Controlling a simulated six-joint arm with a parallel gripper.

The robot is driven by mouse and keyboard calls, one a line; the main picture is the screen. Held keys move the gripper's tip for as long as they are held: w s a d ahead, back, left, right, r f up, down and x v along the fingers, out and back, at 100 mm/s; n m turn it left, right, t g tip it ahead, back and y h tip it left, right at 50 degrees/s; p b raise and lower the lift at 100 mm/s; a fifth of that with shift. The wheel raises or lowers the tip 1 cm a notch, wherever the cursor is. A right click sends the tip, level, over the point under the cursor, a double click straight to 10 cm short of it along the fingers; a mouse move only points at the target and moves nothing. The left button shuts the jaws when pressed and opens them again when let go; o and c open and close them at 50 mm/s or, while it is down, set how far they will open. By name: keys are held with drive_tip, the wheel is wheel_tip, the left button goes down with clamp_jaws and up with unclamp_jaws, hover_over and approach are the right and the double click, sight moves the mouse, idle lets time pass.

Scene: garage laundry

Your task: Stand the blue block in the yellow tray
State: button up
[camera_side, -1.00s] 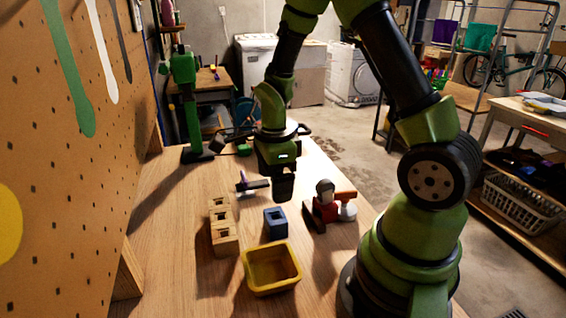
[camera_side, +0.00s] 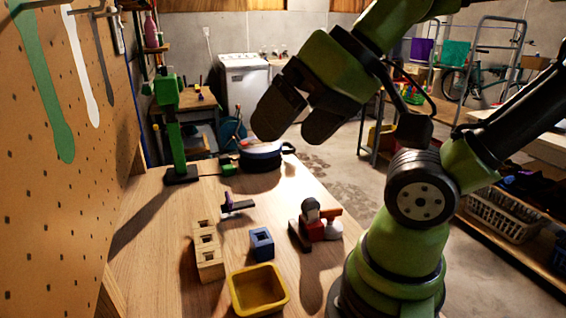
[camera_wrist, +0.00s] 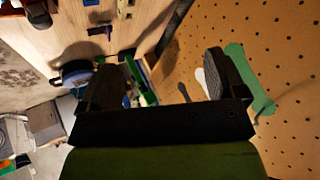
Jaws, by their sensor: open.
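The blue block (camera_side: 262,244) stands on the wooden table, with a square opening in its top. It is just behind the yellow tray (camera_side: 285,298) and apart from it. The tray is empty. My gripper (camera_side: 295,128) is open and empty, high above the table's far right side, its fingers tilted down to the left in the side view. It is well away from block and tray. In the wrist view my gripper (camera_wrist: 170,70) shows its two fingers wide apart, with nothing between them. I cannot surely tell the blue block in that view.
A wooden piece with square holes (camera_side: 208,262) sits left of the block. A dark tool with a purple part (camera_side: 236,208) lies behind it. A red and grey object (camera_side: 312,225) stands to the right. A blue round container (camera_side: 262,156) is at the far edge. A pegboard (camera_side: 60,210) borders the left.

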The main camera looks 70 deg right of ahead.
idle(0.3)
drive_tip(key=m+g+h, duration=0.2)
drive_tip(key=m+g, duration=0.5)
drive_tip(key=m, duration=1.6)
hover_over(261, 240)
drive_tip(key=a, duration=0.1)
wheel_tip(261, 240, down, 25)
drive_tip(key=shift+s+r, duration=0.1)
drive_tip(key=shift+s, duration=0.05)
drive_tip(key=shift+d+f, duration=0.2)
drive_tip(key=shift+f, duration=2.6)
drive_tip(key=c, duration=1)
drive_tip(key=shift+r, duration=0.1)
